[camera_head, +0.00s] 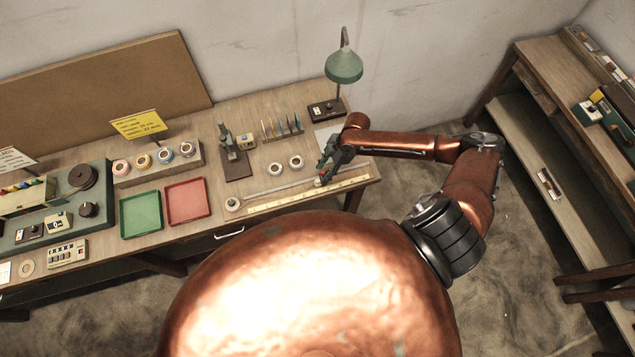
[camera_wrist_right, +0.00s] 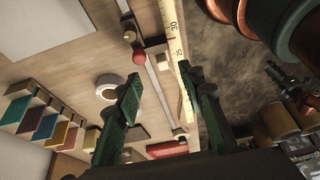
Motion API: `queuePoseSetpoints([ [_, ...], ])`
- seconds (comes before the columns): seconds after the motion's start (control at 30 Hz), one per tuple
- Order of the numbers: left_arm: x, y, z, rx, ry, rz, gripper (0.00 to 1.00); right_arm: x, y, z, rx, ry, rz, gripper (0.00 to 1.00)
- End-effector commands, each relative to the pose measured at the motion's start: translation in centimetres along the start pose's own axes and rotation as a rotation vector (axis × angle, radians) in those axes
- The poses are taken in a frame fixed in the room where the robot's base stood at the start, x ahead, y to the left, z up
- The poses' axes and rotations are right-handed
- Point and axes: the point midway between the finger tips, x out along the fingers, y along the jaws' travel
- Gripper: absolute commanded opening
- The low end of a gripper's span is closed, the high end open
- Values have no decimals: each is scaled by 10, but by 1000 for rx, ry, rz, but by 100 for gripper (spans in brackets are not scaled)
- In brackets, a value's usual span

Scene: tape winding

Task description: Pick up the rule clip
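The yellow rule (camera_head: 278,202) lies along the front right of the bench. It also shows in the right wrist view (camera_wrist_right: 173,38), with printed numbers. A small pale piece (camera_head: 318,183) at the rule, just by my right fingertips, looks like the rule clip, but it is too small to be sure. My right gripper (camera_head: 323,172) is low over the rule. In the wrist view its two dark green fingers (camera_wrist_right: 160,82) are wide apart, with the rule and small parts showing between and beyond them. I see nothing held.
A thin rod (camera_head: 270,190) runs behind the rule. White tape rolls (camera_head: 276,169), a dark stand (camera_head: 237,165) and coloured upright pieces (camera_head: 284,127) are behind it. Green (camera_head: 141,214) and red (camera_head: 187,201) trays lie left. A green lamp (camera_head: 343,67) stands at the back.

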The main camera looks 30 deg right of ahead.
Motion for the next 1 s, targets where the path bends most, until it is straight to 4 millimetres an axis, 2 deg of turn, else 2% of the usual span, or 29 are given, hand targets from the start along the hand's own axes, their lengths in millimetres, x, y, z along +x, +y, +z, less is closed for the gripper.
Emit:
queuePoseSetpoints([
  [0.27, -16, -1, -1, 0, -1, 0, 40, 34, -5, -3, 1, 1, -2, 36],
  [0.43, -18, -2, 0, 0, -2, -1, 40, 54, -4, -2, 2, 0, 1, 36],
  [0.7, -18, -2, 0, 0, -3, -2, 40, 58, -4, -1, 0, 0, 1, 36],
  [1.0, -18, -2, 1, 0, -3, -2, 40, 58, -4, -1, 0, -1, 1, 16],
])
